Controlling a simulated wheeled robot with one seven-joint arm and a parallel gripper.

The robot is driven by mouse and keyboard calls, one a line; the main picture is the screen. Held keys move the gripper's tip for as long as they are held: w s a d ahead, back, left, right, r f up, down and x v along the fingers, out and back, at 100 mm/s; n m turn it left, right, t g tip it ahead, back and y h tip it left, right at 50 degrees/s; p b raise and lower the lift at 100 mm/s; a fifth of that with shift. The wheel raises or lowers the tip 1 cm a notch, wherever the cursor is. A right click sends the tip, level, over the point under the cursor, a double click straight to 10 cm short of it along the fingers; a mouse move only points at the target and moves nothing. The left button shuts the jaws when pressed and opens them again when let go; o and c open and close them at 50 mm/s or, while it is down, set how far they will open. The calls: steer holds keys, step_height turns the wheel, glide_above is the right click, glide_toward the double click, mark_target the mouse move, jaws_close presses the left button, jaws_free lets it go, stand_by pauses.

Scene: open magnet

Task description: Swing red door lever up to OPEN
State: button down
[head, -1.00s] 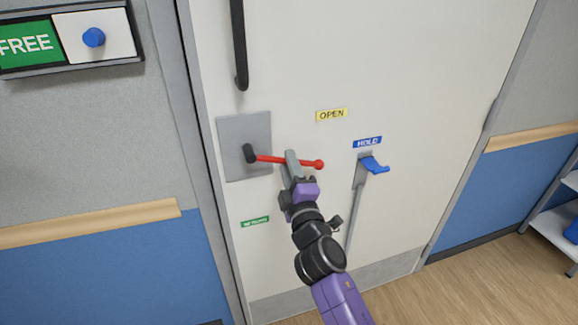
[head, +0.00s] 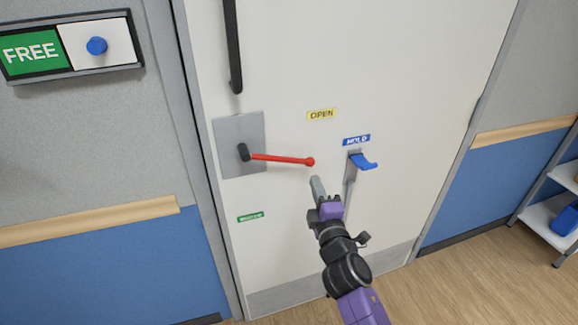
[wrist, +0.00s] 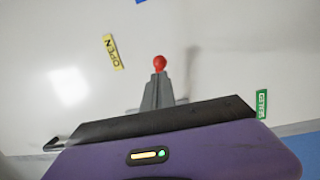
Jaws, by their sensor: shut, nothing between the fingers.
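The red lever (head: 283,158) runs from a black hub (head: 244,152) on a grey plate to a red knob at its right end. It lies nearly level, tilted slightly down to the right, below the yellow OPEN label (head: 321,114) and above the green label (head: 251,217). My gripper (head: 316,182) is shut and empty, just below and right of the knob in the head view. In the wrist view the red knob (wrist: 159,63) shows just beyond the shut fingertips (wrist: 158,80). I cannot tell whether they touch.
A blue hook (head: 363,161) under the HOLD label (head: 357,140) is close to the right of my gripper. A black vertical handle (head: 233,50) is above the lever. A FREE sign (head: 36,52) is on the left wall, and a shelf (head: 553,214) stands at right.

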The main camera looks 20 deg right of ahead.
steer(key=s+a+f+n+y+p, duration=0.3)
steer(key=s+a+n, duration=0.25)
steer(key=n, duration=1.05)
steer(key=w+r+b, duration=0.4)
steer(key=w, duration=0.7)
steer(key=shift+w+d+n, duration=0.15)
steer(key=shift+w+n, duration=0.15)
steer(key=shift+w, duration=0.05)
